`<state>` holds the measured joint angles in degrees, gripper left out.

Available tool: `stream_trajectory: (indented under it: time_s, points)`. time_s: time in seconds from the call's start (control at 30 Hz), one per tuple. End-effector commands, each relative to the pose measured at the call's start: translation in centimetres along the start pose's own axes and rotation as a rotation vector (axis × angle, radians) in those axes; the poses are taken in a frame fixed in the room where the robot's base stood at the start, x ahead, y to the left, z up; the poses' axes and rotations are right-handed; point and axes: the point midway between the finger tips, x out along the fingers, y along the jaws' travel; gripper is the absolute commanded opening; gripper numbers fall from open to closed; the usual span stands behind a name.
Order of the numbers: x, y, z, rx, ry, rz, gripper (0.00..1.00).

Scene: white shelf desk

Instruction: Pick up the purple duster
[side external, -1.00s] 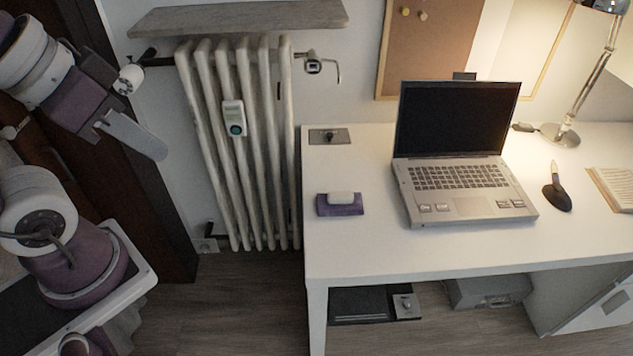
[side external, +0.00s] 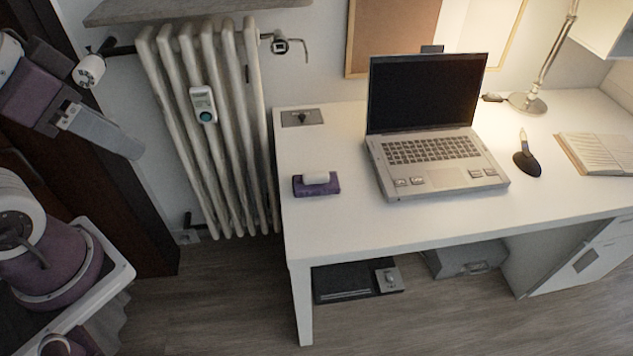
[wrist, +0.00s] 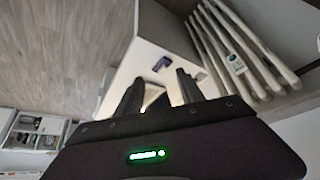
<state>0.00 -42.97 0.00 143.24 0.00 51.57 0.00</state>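The purple duster (side external: 316,184) lies on the left part of the white desk top (side external: 345,226). In the wrist view the duster (wrist: 162,63) looks small and far off, beyond the fingertips. My gripper (wrist: 160,77) has its two dark fingers spread apart with nothing seen held between them. In the side view my arm is at the far left, well away from the duster, with the radiator between them.
An open laptop (side external: 432,150) stands right of the duster. A black brush-like item (side external: 526,160), an open book (side external: 598,153) and a lamp (side external: 528,102) are further right. A white radiator (side external: 210,130) stands left of the desk. The desk front near the duster is clear.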

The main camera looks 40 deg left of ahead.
Motion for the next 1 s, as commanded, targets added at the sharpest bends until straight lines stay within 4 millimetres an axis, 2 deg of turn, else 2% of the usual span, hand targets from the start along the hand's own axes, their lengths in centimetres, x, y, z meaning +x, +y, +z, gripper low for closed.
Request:
stream_trajectory:
  time_s: [0.03, 0.17, 0.2, 0.47, 0.57, 0.67, 0.7, 0.77, 0.8, 0.87, 0.9, 0.97, 1.0]
  points:
    - [0.0, 0.0, 0.0, 0.000, 0.000, 0.000, 0.57]
    - [0.0, 0.0, 0.0, 0.000, 0.000, 0.000, 0.82]
    - [0.0, 0.0, 0.0, 0.000, 0.000, 0.000, 0.85]
    - [0.0, 0.0, -0.1, 0.001, -0.001, 0.001, 0.85]
    - [0.1, 0.3, -1.9, 0.017, -0.028, 0.028, 0.85]
    - [1.1, 0.8, -6.6, 0.057, -0.092, 0.092, 0.85]
    - [2.1, 1.0, -9.1, 0.078, -0.119, 0.119, 0.85]
    - [4.3, 1.1, -12.6, 0.113, -0.158, 0.154, 0.85]
    - [6.2, 1.1, -14.8, 0.137, -0.184, 0.170, 0.85]
    - [9.8, 1.1, -17.9, 0.178, -0.219, 0.189, 0.85]
    - [12.6, 1.0, -19.6, 0.210, -0.243, 0.196, 0.85]
    - [17.4, 0.9, -21.7, 0.266, -0.276, 0.200, 0.85]
    - [20.8, 0.8, -22.6, 0.310, -0.299, 0.199, 0.85]
